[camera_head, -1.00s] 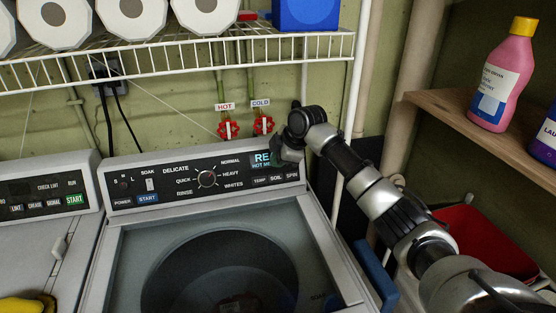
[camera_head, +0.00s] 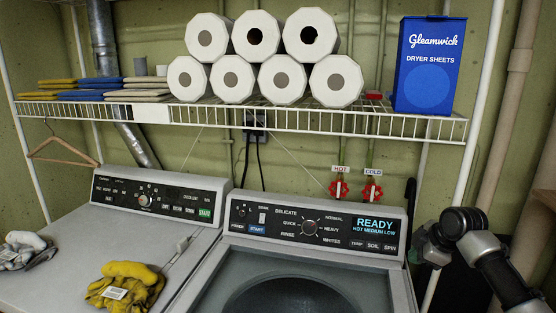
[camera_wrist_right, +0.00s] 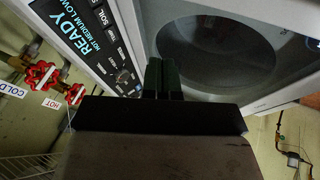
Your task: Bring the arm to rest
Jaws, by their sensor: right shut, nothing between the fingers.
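My right arm (camera_head: 495,262) comes in from the lower right in the head view. Its gripper (camera_head: 421,245) is to the right of the washer's control panel (camera_head: 318,228), apart from it. In the right wrist view the gripper's fingers (camera_wrist_right: 162,78) are shut together with nothing between them. Beyond them are the washer's display, knobs and round lid window (camera_wrist_right: 218,50). The display reads READY, HOT MEDIUM LOW. My left gripper is in neither view.
A wire shelf (camera_head: 300,122) above holds paper rolls (camera_head: 283,78), folded cloths and a blue dryer sheets box (camera_head: 428,66). Red HOT and COLD valves (camera_head: 339,189) are on the wall behind the washer. Yellow gloves (camera_head: 125,286) lie on the dryer at left.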

